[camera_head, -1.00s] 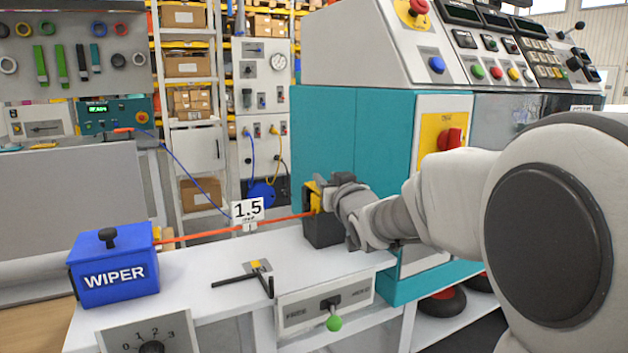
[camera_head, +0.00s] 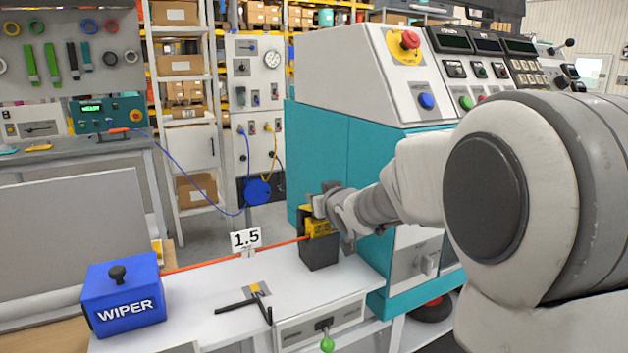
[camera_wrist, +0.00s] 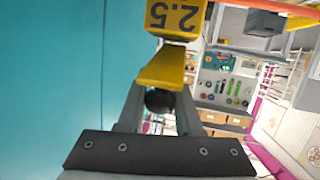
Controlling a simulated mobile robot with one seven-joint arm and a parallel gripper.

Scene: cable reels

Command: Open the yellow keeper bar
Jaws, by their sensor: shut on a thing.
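The yellow keeper bar (camera_head: 322,228) marked 2.5 is on top of a dark block (camera_head: 319,255) at the right end of the white bench, where the orange cable arrives. In the wrist view the yellow 2.5 face (camera_wrist: 175,17) is at the top, with a yellow wedge-shaped part (camera_wrist: 165,68) below it. My gripper (camera_head: 322,203) is at the top of the bar. In the wrist view my gripper (camera_wrist: 160,104) is shut around a dark round knob (camera_wrist: 160,100) just below the yellow part. How the knob joins the bar is hidden.
The teal machine (camera_head: 340,150) stands close behind and right of the block. The blue WIPER box (camera_head: 124,300) is at the left. A black handle (camera_head: 240,303) and a green-knobbed lever (camera_head: 326,345) are in front.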

